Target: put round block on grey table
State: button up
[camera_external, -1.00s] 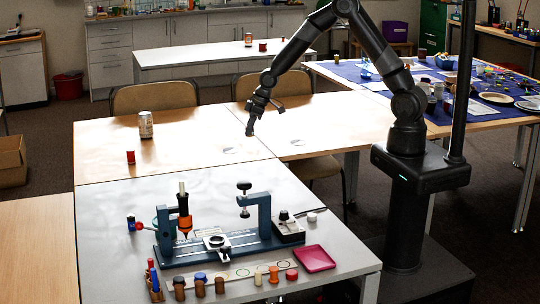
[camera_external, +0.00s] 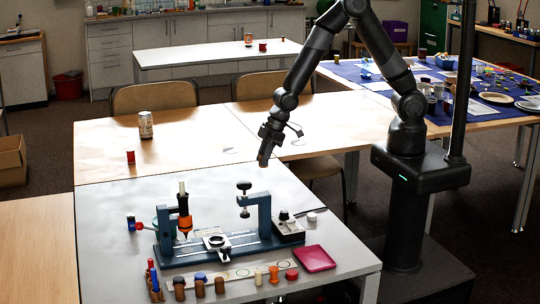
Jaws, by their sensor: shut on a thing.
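My gripper (camera_external: 266,156) points down above the back right corner of the grey table (camera_external: 115,230). It is shut on a small block (camera_external: 264,163), of which only a pale brownish end shows at the fingertips. The block's shape is too small to make out, so I cannot tell if it is round. It appears held above the tabletop, with the height unclear.
A blue clamp fixture (camera_external: 225,245) with an orange tool (camera_external: 184,222) fills the middle of the grey table. Several small blocks (camera_external: 274,274) line its front edge beside a pink tray (camera_external: 314,258). The table's back strip is largely clear. A can (camera_external: 146,125) stands on the wooden table.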

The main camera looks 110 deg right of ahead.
jog(key=s+d+r+m+h, duration=0.1)
jog(key=s+d+m, duration=0.15)
jog(key=d, duration=1.45)
jog(key=s+d+m+h, duration=0.15)
jog(key=s+d, duration=0.25)
jog(key=d, duration=1.2)
jog(key=s+d+r+m+g, duration=0.15)
jog(key=s+d+m, duration=0.35)
jog(key=s+d, duration=2.15)
jog(key=shift+h, duration=0.35)
jog(key=w+f, duration=0.2)
jog(key=w, duration=0.1)
jog(key=w+f, duration=0.2)
jog(key=w, duration=0.1)
jog(key=w+f, duration=0.2)
jog(key=w, duration=0.2)
jog(key=shift+d, duration=0.25)
jog(key=shift+w+f, duration=0.1)
jog(key=shift+f, duration=1.9)
jog(key=shift+f, duration=0.1)
